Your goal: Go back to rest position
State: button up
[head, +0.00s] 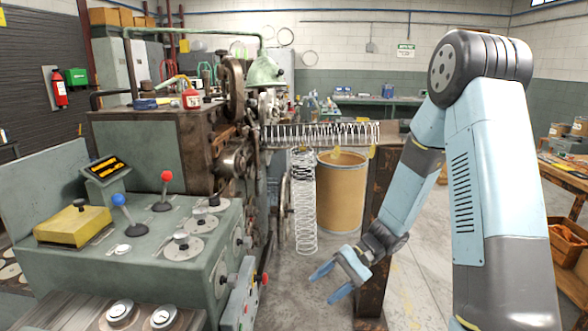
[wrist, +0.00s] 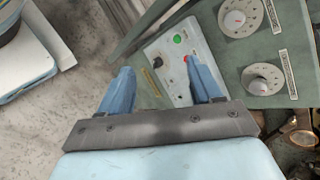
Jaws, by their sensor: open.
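My gripper (head: 333,283) hangs low at the end of my light blue arm, in the lower middle of the head view, to the right of the machine's control console. Its two blue fingers are apart, with nothing between them. In the wrist view my gripper (wrist: 160,84) is also open and empty. Beyond its fingers shows the console's button panel (wrist: 172,62), with a green button, a red button and a black knob. The fingers look apart from the panel.
The green console (head: 150,255) carries a blue-knobbed lever (head: 118,200) and a red-knobbed lever (head: 166,177). A hanging coil spring (head: 304,205) and a tan drum (head: 341,195) stand behind my gripper. A dark post (head: 378,225) rises beside my gripper. Bare floor (head: 415,275) lies right of it.

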jog(key=s+d+r+n+t+h, duration=0.1)
jog(key=s+d+r+t+h, duration=0.2)
jog(key=r, duration=0.6)
jog(key=s+d+r+n+t+h, duration=0.1)
jog(key=s+d+r+t+h, duration=0.2)
jog(key=s+d+r, duration=0.4)
jog(key=s+d+r+t+h, duration=0.3)
jog(key=s+r, duration=0.4)
jog(key=r, duration=0.5)
jog(key=shift+d+r+n+t+h, duration=0.3)
jog(key=shift+d+n+h, duration=0.1)
jog(key=shift+d+h, duration=0.45)
